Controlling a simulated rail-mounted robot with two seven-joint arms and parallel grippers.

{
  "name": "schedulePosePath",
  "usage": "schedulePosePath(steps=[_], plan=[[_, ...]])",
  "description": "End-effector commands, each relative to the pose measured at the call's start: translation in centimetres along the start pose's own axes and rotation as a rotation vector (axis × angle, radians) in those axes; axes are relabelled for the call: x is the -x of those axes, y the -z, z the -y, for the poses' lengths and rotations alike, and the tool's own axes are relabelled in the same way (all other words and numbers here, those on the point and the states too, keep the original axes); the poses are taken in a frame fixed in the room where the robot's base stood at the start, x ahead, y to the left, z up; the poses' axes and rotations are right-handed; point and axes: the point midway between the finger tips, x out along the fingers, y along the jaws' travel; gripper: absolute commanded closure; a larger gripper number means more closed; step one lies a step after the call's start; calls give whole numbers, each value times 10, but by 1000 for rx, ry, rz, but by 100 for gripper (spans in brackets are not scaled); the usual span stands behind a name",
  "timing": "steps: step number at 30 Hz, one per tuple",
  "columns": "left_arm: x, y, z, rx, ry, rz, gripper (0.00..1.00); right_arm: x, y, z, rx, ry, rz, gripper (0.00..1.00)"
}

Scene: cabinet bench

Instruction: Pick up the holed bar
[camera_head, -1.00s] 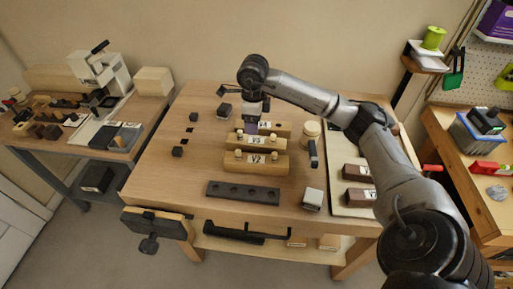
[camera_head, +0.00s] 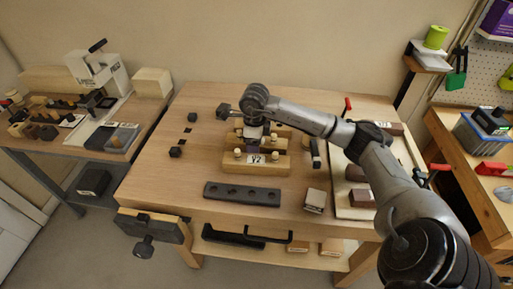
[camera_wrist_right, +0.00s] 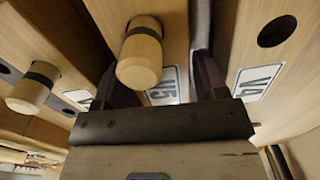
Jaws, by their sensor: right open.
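A dark grey bar with several holes (camera_head: 242,194) lies flat near the front of the bench. A wooden block labelled V4 (camera_wrist_right: 285,45), with a dark round hole in its top, shows at the right of the right wrist view. My right gripper (camera_head: 252,147) is over the wooden blocks, well behind the dark bar. In the right wrist view its open jaws (camera_wrist_right: 160,90) are apart on either side of the V5 label on a pegged block (camera_wrist_right: 110,15). I cannot tell contact. My left gripper is not in view.
A pegged wooden block labelled V2 (camera_head: 240,165) lies between my right gripper and the dark bar. A pale-topped block (camera_head: 315,200) stands right of the bar. A tray (camera_head: 352,211) with brown blocks is farther right. The bench left of the bar is clear.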

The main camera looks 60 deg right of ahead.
Motion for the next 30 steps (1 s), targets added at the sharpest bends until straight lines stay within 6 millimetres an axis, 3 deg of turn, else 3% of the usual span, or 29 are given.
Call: schedulePosePath(steps=[7,21,30], plan=[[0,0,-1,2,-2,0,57,-2,0,0,0,1,1,35],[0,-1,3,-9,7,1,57,-2,0,0,0,1,1,80],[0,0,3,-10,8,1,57,1,0,0,0,2,2,80]])
